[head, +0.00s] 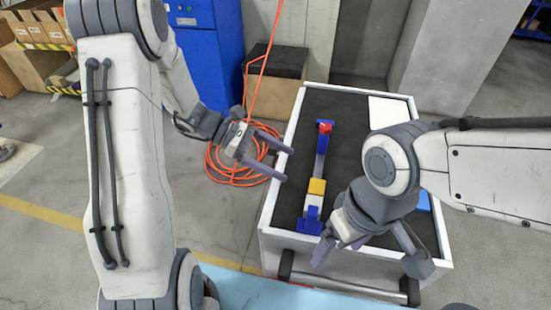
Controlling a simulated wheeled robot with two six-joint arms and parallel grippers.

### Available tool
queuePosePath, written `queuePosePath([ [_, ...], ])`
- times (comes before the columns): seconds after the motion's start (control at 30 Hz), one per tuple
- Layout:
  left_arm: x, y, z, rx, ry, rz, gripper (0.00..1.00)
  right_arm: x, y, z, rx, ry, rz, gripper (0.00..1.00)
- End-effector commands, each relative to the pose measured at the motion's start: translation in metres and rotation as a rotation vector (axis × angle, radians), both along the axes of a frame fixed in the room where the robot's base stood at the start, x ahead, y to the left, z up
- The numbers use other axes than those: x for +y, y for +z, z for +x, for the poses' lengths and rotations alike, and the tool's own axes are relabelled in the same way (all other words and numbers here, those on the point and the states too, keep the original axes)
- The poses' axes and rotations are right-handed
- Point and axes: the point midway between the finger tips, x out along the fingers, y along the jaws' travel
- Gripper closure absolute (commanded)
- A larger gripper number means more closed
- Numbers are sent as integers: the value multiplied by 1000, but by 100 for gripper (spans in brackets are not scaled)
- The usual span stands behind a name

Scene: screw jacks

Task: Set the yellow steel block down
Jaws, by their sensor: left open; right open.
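The yellow steel block (317,187) rests on the dark top of the cart (346,110), in line with a grey bar (321,155). A blue piece with a red part (325,127) is at the bar's far end. A blue piece (309,222) is at the near end, below the yellow block. Whether the block sits on the bar or touches the blue piece is hard to tell. My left gripper (287,165) is open and empty, left of the bar and apart from the block. My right gripper (368,267) is open and empty, nearer and to the right of the block.
A white flat item (388,111) lies at the cart's far right corner. A blue item (423,201) is partly hidden behind my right arm. An orange cable (222,172) coils on the floor left of the cart. A blue cabinet (212,60) stands behind.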

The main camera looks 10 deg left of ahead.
Motion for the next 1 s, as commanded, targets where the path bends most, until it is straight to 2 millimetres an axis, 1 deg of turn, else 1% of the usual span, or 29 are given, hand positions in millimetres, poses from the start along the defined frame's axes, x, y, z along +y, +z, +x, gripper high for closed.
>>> queuePosePath([
  [0.07, 5, 3, 0, -2, -4, 2, 8, 0, -1, 0, 0, 0, 0, 14],
  [0.17, -6, 8, -13, -34, -85, 40, 8, 0, -1, 0, 0, 0, 0, 14],
  [0.27, -33, 16, -47, -131, -297, 137, 8, 0, 0, 0, 0, 0, 0, 14],
  [0.3, -44, 19, -66, -191, -419, 187, 8, 0, 0, 0, 0, 0, 0, 14],
  [0.33, -52, 22, -82, -245, -521, 228, 8, 0, 0, 0, 0, 0, 0, 14],
  [0.37, -58, 23, -99, -305, -627, 268, 8, 0, -1, 0, 0, 0, 0, 14],
  [0.4, -63, 25, -120, -393, -772, 321, 8, 0, -1, 0, 0, 0, 0, 14],
  [0.47, -65, 28, -147, -534, -987, 389, 8, 0, -1, 0, 0, 0, 0, 14],
  [0.5, -64, 29, -162, -632, -1124, 428, 8, 0, -1, 0, 0, 0, 0, 14],
  [0.6, -59, 34, -187, -876, -1425, 499, 8, 0, -1, 0, 0, 0, 0, 14],
  [0.7, -56, 38, -199, -1080, -1647, 537, 8, 0, -1, 0, 0, 0, 0, 14],
  [0.8, -54, 41, -204, -1220, -1786, 555, 8, 0, -1, 0, 0, 0, 0, 14],
  [0.9, -52, 43, -205, -1290, -1849, 564, 8, 0, -1, 0, 0, 0, 0, 14],
  [1.0, -51, 43, -206, -1305, -1865, 565, 8, 0, -1, 0, 0, 0, 0, 14],
])
